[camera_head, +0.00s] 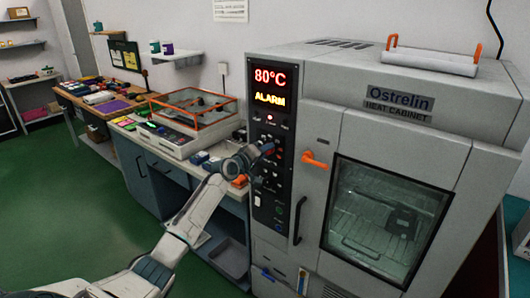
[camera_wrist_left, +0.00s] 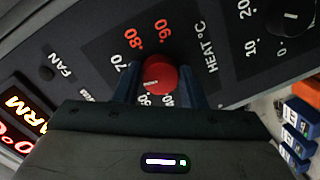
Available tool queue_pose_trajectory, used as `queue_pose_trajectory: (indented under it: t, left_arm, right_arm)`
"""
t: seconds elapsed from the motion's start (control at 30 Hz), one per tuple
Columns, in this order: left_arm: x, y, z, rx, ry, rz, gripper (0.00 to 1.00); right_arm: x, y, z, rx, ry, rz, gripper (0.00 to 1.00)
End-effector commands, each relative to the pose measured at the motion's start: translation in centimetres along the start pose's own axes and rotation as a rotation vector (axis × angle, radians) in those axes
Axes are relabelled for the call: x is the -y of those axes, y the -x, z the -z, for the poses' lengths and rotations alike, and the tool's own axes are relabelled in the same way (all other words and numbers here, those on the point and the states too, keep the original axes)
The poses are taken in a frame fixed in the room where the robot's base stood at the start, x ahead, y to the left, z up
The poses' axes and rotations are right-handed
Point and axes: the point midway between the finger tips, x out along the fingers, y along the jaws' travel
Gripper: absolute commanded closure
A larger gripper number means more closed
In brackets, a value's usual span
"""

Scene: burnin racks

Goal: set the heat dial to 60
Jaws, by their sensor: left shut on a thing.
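The red heat dial (camera_wrist_left: 160,75) sits on the cabinet's black control panel (camera_wrist_left: 228,62), beside the printed HEAT °C label. My left gripper (camera_wrist_left: 160,88) is shut on the dial, one blue finger on each side. Numbers around the dial include 70, red 80 and red 90; the lower ones are partly covered by the gripper. A small pale mark shows on the dial's lower left, but I cannot tell its exact reading. In the head view my left gripper (camera_head: 264,150) reaches the panel and hides the dial. The display (camera_head: 269,87) reads 80°C and ALARM in lit letters.
The heat cabinet (camera_head: 390,118) has an orange door handle (camera_head: 315,160) and a glass window (camera_head: 385,215). A second black dial (camera_wrist_left: 290,18) is near the gripper. A workbench with an orange-framed case (camera_head: 195,108) stands to the left. Green floor is clear.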

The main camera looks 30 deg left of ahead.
Motion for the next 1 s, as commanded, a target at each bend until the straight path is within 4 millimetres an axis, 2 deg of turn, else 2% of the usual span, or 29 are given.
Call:
queue_pose_trajectory:
  t: [0.4, 0.93, 0.97, 1.0]
  left_arm:
    - [0.08, 0.01, 0.0, 0.014, 0.182, -0.013, 0.86]
    - [0.1, 0.01, -0.01, 0.015, 0.206, -0.015, 0.86]
    - [0.1, 0.01, -0.01, 0.015, 0.205, -0.015, 0.61]
    - [0.1, 0.01, -0.01, 0.015, 0.205, -0.015, 0.53]
  right_arm:
    - [0.06, 0.18, 0.04, 0.0, 0.0, 0.001, 0.64]
    - [-0.32, 0.19, 0.04, 0.0, 0.001, -0.003, 0.64]
    - [-0.34, 0.19, 0.04, 0.0, 0.001, -0.003, 0.64]
    - [-0.36, 0.19, 0.04, 0.0, 0.002, -0.004, 0.64]
